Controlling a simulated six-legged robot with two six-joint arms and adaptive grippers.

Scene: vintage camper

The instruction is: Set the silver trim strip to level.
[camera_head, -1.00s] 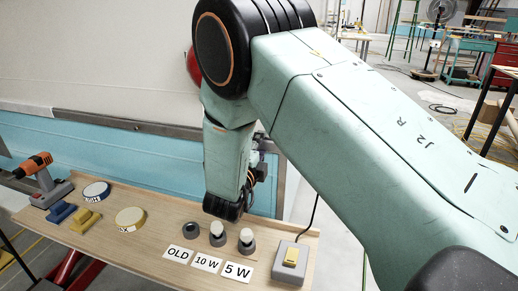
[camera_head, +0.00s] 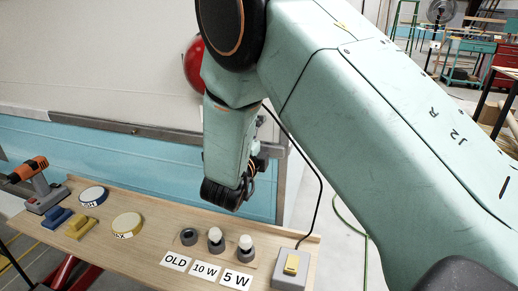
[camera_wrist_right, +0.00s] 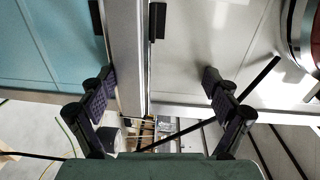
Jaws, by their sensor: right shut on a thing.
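The silver trim strip (camera_head: 105,127) runs along the camper wall where the cream panel meets the blue one in the head view. Its right part passes behind my right arm. In the right wrist view the strip (camera_wrist_right: 128,50) runs up the picture between the two fingers of my right gripper (camera_wrist_right: 160,82). The left finger is close beside the strip, and the right finger shows over the cream panel. My left gripper is out of view.
A wooden bench (camera_head: 150,222) below holds an orange drill (camera_head: 33,180), blue and yellow blocks, two round tins, lamp holders with labels, and a grey switch box (camera_head: 290,268) with a cable. A red round lamp (camera_head: 193,68) is on the wall above.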

